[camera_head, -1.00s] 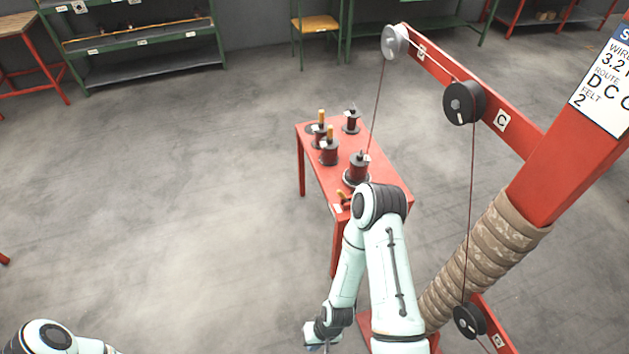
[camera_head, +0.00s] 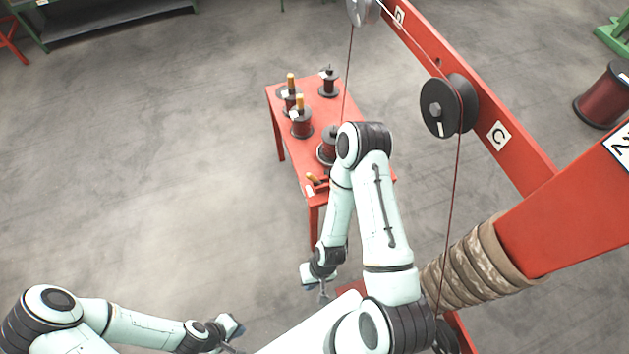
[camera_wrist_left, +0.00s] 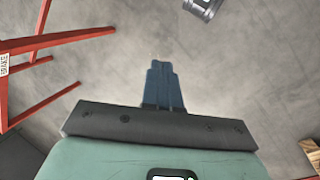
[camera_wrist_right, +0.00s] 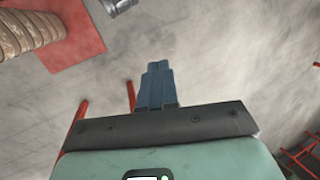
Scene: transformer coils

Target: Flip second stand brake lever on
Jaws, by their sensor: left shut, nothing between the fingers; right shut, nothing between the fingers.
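A small lever-like part with an orange grip (camera_head: 313,178) sits at the near end of the red table (camera_head: 290,158), beside my right arm. I cannot tell whether it is a brake lever or how it is set. In the left wrist view, a red frame (camera_wrist_left: 35,42) at the left carries a white label (camera_wrist_left: 4,65) that reads BRAKE; no lever is clear there. My left gripper (camera_wrist_left: 162,64) is shut and empty, low in the head view (camera_head: 236,348). My right gripper (camera_wrist_right: 157,64) is shut and empty, below the table's near end in the head view (camera_head: 323,296).
Several spools (camera_head: 302,122) stand on the table. A red boom with black pulleys (camera_head: 449,104) and a thin wire rises at the right above a wrapped post (camera_head: 475,260). A large dark-red spool (camera_head: 604,96) stands far right. The floor (camera_head: 150,190) left of the table is clear.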

